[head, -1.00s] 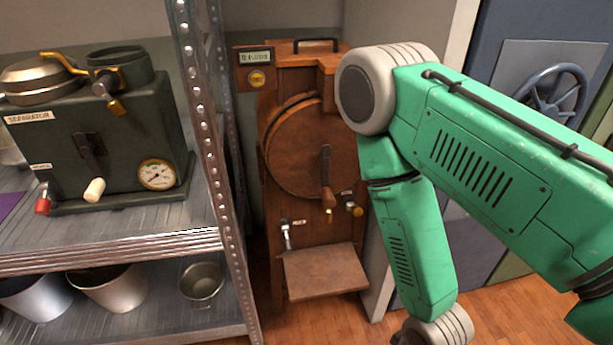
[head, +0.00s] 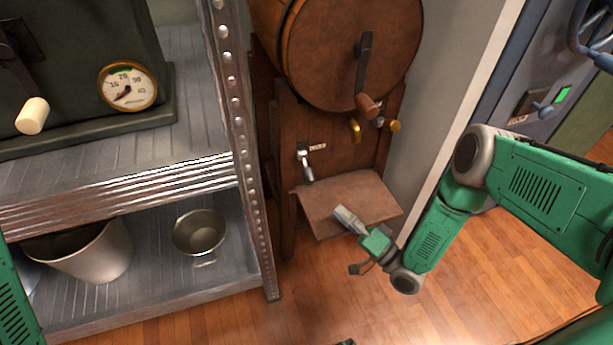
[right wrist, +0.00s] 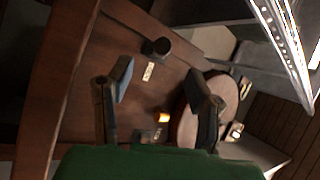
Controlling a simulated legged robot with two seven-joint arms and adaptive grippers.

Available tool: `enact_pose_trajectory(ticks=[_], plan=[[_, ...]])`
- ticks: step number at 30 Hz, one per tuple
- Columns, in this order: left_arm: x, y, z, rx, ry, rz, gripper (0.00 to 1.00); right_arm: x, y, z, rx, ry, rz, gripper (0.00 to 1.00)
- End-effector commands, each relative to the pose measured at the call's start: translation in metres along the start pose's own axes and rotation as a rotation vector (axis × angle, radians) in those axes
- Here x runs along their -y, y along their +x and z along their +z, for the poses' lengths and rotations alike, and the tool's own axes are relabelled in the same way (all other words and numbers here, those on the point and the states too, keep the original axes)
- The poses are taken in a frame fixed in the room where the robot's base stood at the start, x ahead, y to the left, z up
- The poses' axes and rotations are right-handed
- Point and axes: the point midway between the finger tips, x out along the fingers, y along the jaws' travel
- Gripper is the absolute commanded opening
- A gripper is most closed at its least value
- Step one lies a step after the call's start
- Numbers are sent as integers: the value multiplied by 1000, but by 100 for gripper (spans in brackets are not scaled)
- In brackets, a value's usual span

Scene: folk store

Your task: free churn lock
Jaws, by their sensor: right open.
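The wooden churn (head: 345,60) stands at the centre back of the head view, its round drum carrying a crank with a brown wooden grip (head: 367,104). A small metal lever (head: 305,163) hangs on the lower front panel beside a small label (head: 317,146) too small to read. A brass tap (head: 355,130) and a brass knob (head: 392,125) sit further right. My right gripper (head: 347,217) is over the churn's wooden ledge, below and right of the lever, apart from it. The right wrist view shows its two fingers (right wrist: 158,92) open and empty. My left gripper is out of view.
A metal shelf (head: 120,185) with an upright post (head: 238,130) stands close on the left. It bears a green machine with a gauge (head: 127,86), and pots below. The churn's ledge (head: 370,198) juts out under the lever. A pale wall edge (head: 455,85) bounds the right.

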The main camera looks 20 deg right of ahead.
Motion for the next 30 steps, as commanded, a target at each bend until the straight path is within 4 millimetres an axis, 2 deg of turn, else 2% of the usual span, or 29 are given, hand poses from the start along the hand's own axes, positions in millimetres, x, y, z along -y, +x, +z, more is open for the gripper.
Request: enact_pose_trajectory(ticks=[2,5,8,21,30], plan=[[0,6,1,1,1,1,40,-4,-8,-7,-17,16,-49,46],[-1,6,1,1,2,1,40,-1,-3,-10,-21,24,-73,46],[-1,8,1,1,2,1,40,1,11,-8,-18,21,-71,46],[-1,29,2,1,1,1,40,7,102,-8,-16,16,-68,46],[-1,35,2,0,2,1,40,9,130,-8,-16,18,-65,46]])
